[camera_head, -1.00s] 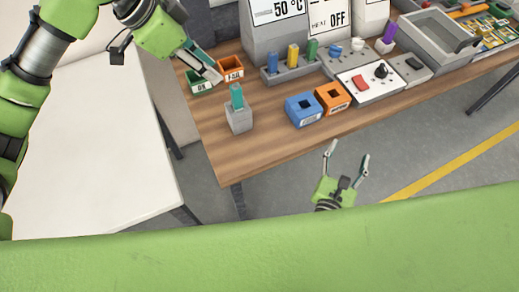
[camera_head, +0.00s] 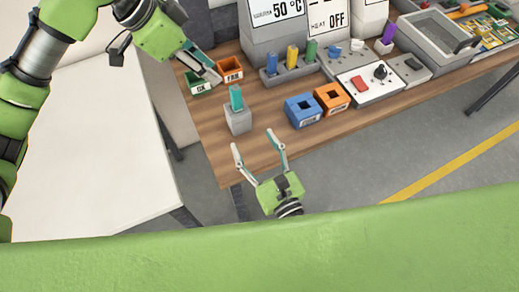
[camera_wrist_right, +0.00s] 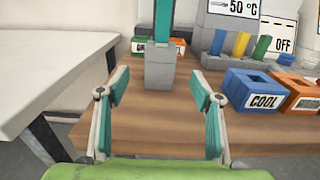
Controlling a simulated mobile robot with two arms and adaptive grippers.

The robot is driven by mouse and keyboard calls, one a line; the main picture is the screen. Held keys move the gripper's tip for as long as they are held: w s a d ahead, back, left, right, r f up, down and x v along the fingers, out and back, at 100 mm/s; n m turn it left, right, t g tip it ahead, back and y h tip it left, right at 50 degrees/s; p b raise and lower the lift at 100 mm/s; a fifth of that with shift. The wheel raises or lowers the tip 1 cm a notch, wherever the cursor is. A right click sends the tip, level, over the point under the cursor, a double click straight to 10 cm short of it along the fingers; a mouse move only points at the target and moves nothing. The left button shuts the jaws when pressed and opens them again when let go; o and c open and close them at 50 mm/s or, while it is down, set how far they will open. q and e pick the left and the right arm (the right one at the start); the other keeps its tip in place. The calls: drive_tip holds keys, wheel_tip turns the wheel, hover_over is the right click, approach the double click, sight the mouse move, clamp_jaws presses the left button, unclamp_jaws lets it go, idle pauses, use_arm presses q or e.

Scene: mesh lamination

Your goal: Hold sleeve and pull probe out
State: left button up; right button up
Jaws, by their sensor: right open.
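A teal upright piece (camera_head: 236,97) stands in a grey block (camera_head: 238,121) near the table's left front. I cannot tell which part is sleeve and which is probe. In the right wrist view, the teal piece (camera_wrist_right: 164,20) and grey block (camera_wrist_right: 160,72) stand straight ahead, beyond the fingertips. My right gripper (camera_head: 254,140) is open and empty, just in front of the block and apart from it; its fingers show in the right wrist view (camera_wrist_right: 160,88). My left gripper (camera_head: 213,72) is over the green OK bin, left of and behind the block; its opening is unclear.
The green OK bin (camera_head: 200,88) and orange FAIL bin (camera_head: 230,75) stand behind the block. A blue COOL block (camera_head: 302,111) and an orange block (camera_head: 331,98) are to its right. Coloured pieces stand in a grey rack (camera_head: 291,72) farther back. A white table (camera_head: 90,150) is at left.

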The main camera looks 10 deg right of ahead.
sight(242, 121)
drive_tip(key=x, duration=1.1)
drive_tip(key=shift+w+f, duration=0.1)
drive_tip(key=shift+w, duration=0.2)
drive_tip(key=c, duration=1.7)
